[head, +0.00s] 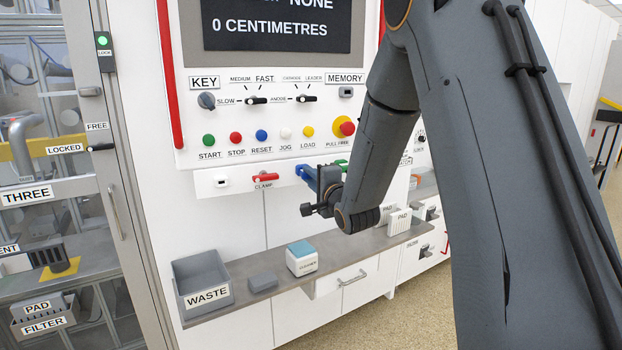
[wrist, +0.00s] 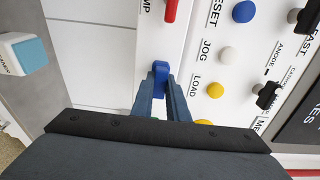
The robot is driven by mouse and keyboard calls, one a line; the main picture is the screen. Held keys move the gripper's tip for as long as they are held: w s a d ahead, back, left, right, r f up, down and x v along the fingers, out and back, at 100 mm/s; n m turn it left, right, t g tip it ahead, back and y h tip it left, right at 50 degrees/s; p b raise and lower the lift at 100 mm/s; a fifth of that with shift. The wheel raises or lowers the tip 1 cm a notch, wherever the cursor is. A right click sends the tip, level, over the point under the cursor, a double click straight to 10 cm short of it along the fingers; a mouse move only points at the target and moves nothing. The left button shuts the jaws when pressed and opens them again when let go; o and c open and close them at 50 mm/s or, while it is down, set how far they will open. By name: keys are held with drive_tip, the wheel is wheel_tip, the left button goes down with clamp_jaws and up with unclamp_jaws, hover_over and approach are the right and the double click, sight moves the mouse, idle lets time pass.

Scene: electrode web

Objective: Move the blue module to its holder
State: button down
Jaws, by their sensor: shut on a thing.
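A small blue handle-like piece (wrist: 160,72) is between the fingertips of my gripper (wrist: 161,84) in the wrist view. My gripper is shut on it. In the head view the blue piece (head: 305,171) shows at the white strip under the button panel, right of the red clamp handle (head: 265,177). My fingers hide part of it, and I cannot tell whether it is fixed to the strip or is the blue module. No thing labelled as its holder can be made out.
Below is a grey shelf (head: 240,309) with a waste bin (head: 204,280), a grey block (head: 262,282), a blue-topped cleaner box (head: 302,258) and white pad holders (head: 399,221). Several buttons and knobs sit close above my gripper. A green piece (head: 341,163) is partly hidden behind my arm.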

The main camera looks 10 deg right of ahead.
drive_tip(key=shift+w, duration=0.2)
drive_tip(key=c, duration=1.6)
unclamp_jaws()
drive_tip(key=shift+c, duration=0.2)
drive_tip(key=s+d+b, duration=0.1)
drive_tip(key=s+b, duration=0.1)
drive_tip(key=s, duration=0.5)
drive_tip(key=shift+s+d, duration=0.15)
drive_tip(key=shift+s, duration=0.2)
